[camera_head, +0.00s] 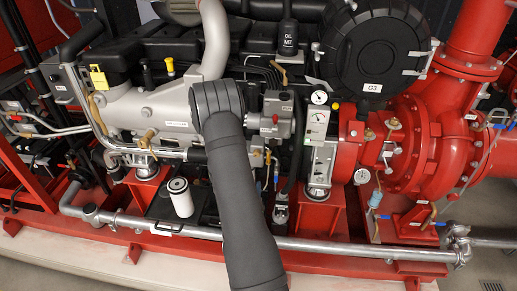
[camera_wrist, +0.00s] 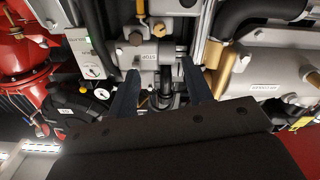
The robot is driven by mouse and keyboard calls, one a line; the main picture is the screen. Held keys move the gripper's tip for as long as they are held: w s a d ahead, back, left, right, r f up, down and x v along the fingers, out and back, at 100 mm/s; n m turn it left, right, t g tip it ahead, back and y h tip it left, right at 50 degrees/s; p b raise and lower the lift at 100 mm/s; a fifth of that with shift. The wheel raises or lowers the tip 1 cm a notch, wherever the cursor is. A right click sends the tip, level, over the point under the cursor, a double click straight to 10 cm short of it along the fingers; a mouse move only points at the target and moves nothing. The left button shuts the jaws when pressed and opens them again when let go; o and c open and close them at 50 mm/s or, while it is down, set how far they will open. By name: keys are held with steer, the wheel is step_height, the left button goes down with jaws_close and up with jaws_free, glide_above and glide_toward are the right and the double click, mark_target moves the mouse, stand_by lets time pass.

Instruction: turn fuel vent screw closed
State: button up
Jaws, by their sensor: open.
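In the wrist view my gripper (camera_wrist: 161,66) is open, with its two dark fingers apart. A grey block (camera_wrist: 150,57) with upside-down lettering lies beyond and between the fingertips, and nothing is clearly held. Just above it in the picture are a brass-coloured fitting (camera_wrist: 160,28) and a brown round knob (camera_wrist: 135,38). I cannot tell which small fitting is the fuel vent screw. In the head view my dark grey arm covers the engine's middle and hides my gripper. A grey box (camera_head: 284,113) shows right of the arm.
A round black housing (camera_head: 373,60) stands at upper right above the red pump casing (camera_head: 430,140). A gauge panel (camera_head: 316,122) stands left of the casing. A grey pipe (camera_head: 330,246) crosses the front, with a white filter (camera_head: 180,197) behind it. Hoses and pipes crowd the engine.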

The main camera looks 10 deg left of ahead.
mark_target(256, 155)
steer(key=w, duration=1.6)
steer(key=shift+w, duration=0.25)
steer(key=shift+c, duration=0.3)
steer(key=c, duration=0.9)
